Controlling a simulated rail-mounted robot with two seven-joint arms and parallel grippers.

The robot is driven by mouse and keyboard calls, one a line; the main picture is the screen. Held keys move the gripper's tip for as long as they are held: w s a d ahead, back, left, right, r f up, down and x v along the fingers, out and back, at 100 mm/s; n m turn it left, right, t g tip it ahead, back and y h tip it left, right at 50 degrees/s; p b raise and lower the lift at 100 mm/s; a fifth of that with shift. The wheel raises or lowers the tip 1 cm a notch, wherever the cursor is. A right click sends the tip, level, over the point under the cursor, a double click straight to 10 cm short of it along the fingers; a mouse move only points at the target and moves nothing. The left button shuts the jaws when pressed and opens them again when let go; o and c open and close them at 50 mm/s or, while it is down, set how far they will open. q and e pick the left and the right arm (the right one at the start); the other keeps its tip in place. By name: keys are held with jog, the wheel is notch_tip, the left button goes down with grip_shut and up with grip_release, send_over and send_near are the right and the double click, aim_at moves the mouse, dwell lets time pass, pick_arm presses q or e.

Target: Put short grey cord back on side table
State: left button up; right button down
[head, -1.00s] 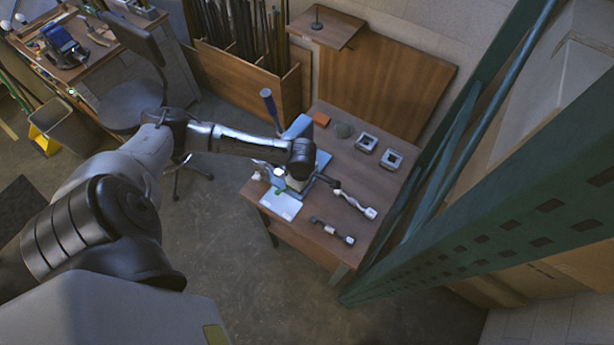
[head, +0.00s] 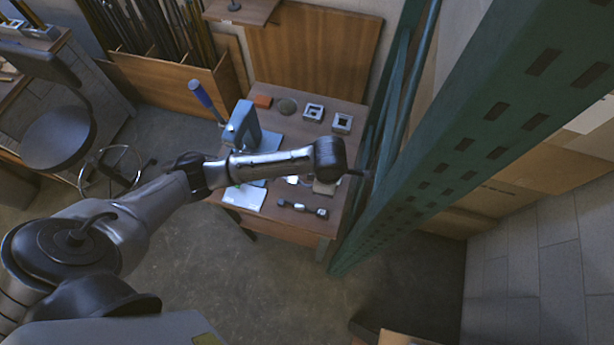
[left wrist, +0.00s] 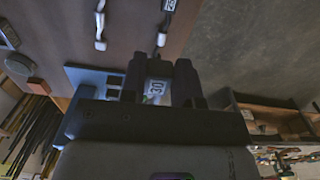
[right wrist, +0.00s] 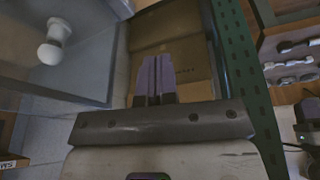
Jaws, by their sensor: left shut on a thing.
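The side table (head: 265,205) stands in the middle of the head view. My left gripper (head: 325,186) is above its front right part, with the fingers hidden behind the wrist there. A grey cord piece (head: 302,208) lies on the table near the front edge. In the left wrist view two cord pieces show, one white-ended (left wrist: 100,28) and one with a tag (left wrist: 162,38). My right gripper (right wrist: 155,80) is shut and empty.
A blue press (head: 242,128) stands on the table's left part, with a white sheet (head: 244,196) in front. A green rack upright (head: 440,150) rises close on the right.

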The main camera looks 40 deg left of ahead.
pick_arm(q)
jog(key=w+d+f+n, duration=0.1)
jog(key=w+d+f, duration=0.1)
jog(key=w+d, duration=0.4)
jog(key=shift+m, duration=0.8)
jog(key=a+f, duration=0.2)
jog(key=f, duration=0.1)
jog(key=a+f+b, duration=0.1)
jog(key=a+f, duration=0.1)
jog(key=f, duration=0.2)
jog(key=s+a+f, duration=0.1)
jog(key=a+f, duration=0.1)
jog(key=f, duration=0.1)
jog(key=shift+a+f, duration=0.25)
jog(key=shift+f+b, duration=0.65)
jog(key=shift+f, duration=1.7)
jog(key=shift+f, duration=0.1)
jog(key=o, duration=1)
